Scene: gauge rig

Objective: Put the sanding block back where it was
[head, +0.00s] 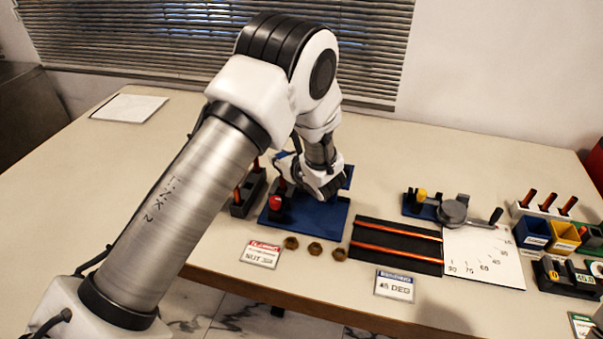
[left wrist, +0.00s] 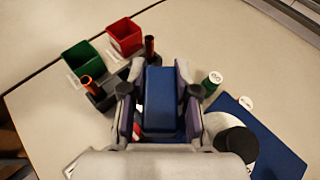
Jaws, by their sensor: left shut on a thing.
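My left gripper (left wrist: 160,108) is shut on a blue block (left wrist: 160,88), which I take to be the sanding block. The block sits between the two fingers in the left wrist view. In the head view my left wrist hides most of the gripper (head: 284,160), and only a bit of blue shows there. The gripper is above the table, near the far left part of a blue base plate (head: 325,218). I cannot tell whether the block touches anything below it. My right gripper is not in view.
A dark rack (head: 243,198) with orange handles stands left of the plate. Green (left wrist: 82,60) and red (left wrist: 125,37) bins are behind it in the left wrist view. A red knob (head: 275,202), several brown nuts (head: 315,248) and a dark mat (head: 390,258) are nearby. The table's back left is mostly clear.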

